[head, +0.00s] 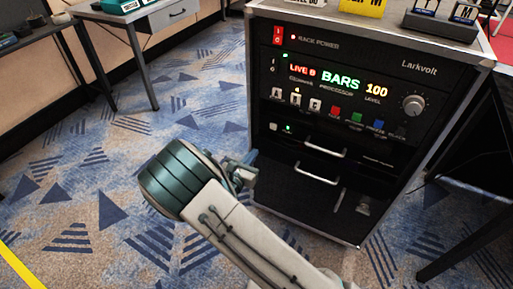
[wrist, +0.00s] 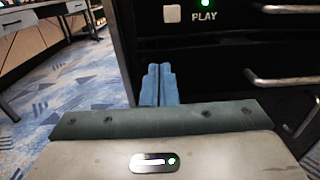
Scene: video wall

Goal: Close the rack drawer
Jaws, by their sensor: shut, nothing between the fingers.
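The black equipment rack (head: 262,105) stands right of centre in the head view. Low on its front are two silver bar handles, an upper one (head: 324,147) and a lower one (head: 316,174); they also show at the right of the wrist view, one at the top edge (wrist: 290,9) and one below it (wrist: 284,78). I cannot tell for certain which drawer stands out or how far. My gripper (wrist: 160,84) is shut and empty, its blue fingers together. In the head view my gripper (head: 252,158) is by the rack's lower left front edge, left of the handles. Contact is unclear.
Above the handles, the rack has lit panels reading "BARS" and a knob (head: 413,105). Items stand on its top, including a yellow block (head: 362,6). A desk with a drawer (head: 172,14) is at the back left. Patterned carpet (head: 110,165) is clear to the left.

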